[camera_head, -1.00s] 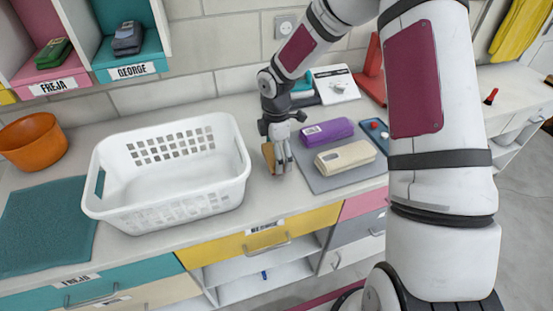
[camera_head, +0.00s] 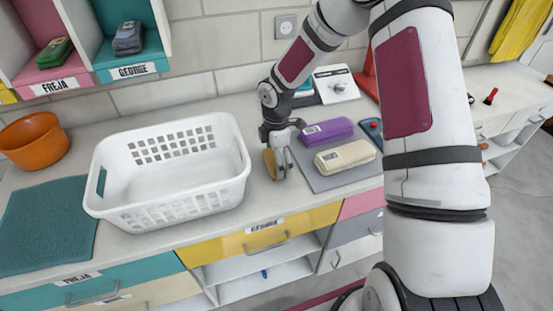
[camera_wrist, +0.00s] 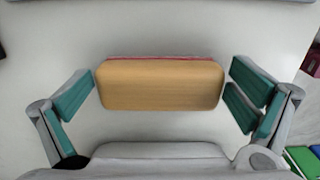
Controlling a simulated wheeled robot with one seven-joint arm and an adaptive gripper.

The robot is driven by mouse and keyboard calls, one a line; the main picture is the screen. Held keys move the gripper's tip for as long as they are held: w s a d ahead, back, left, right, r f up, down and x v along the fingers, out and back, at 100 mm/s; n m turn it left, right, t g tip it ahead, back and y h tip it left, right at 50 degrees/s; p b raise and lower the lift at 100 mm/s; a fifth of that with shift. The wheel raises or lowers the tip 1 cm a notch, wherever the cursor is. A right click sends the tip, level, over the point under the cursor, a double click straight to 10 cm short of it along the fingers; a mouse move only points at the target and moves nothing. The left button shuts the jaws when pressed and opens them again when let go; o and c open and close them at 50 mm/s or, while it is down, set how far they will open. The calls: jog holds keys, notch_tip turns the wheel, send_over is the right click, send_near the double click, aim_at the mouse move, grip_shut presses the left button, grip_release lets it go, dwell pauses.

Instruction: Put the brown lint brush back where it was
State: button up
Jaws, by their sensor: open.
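The brown lint brush (camera_wrist: 160,86) lies on the white countertop, its tan back facing the wrist camera, with a thin red strip along its far edge. In the head view the brush (camera_head: 269,163) shows as a small tan piece at my gripper, partly hidden by the fingers. My gripper (camera_wrist: 163,97) is open, with its teal-padded fingers on either side of the brush's two short ends. A narrow gap shows at the right end; the left finger is very close to the other end. In the head view my gripper (camera_head: 277,165) points down at the counter.
A white laundry basket (camera_head: 165,210) stands just left of my gripper. A grey mat (camera_head: 312,182) to the right bears a purple case (camera_head: 326,132) and a beige case (camera_head: 345,157). An orange bowl (camera_head: 34,147) and a teal cloth (camera_head: 45,225) are at the far left.

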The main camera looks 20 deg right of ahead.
jog(key=s+r+m+h, duration=0.1)
jog(key=s+r+m, duration=0.1)
jog(key=r, duration=0.8)
jog(key=s+r+m, duration=0.1)
jog(key=s+r, duration=0.2)
jog(key=r, duration=0.7)
jog(key=s+r+m+t, duration=0.1)
jog(key=s+r+m, duration=0.3)
jog(key=s, duration=0.3)
jog(key=s+r+m+t, duration=0.2)
jog(key=s+r+m, duration=0.2)
jog(key=s+m, duration=0.2)
jog(key=s+r+m+t+y, duration=0.1)
jog(key=s+r+m, duration=0.4)
jog(key=s, duration=0.5)
jog(key=shift+a+t, duration=0.3)
jog(key=shift+t, duration=0.4)
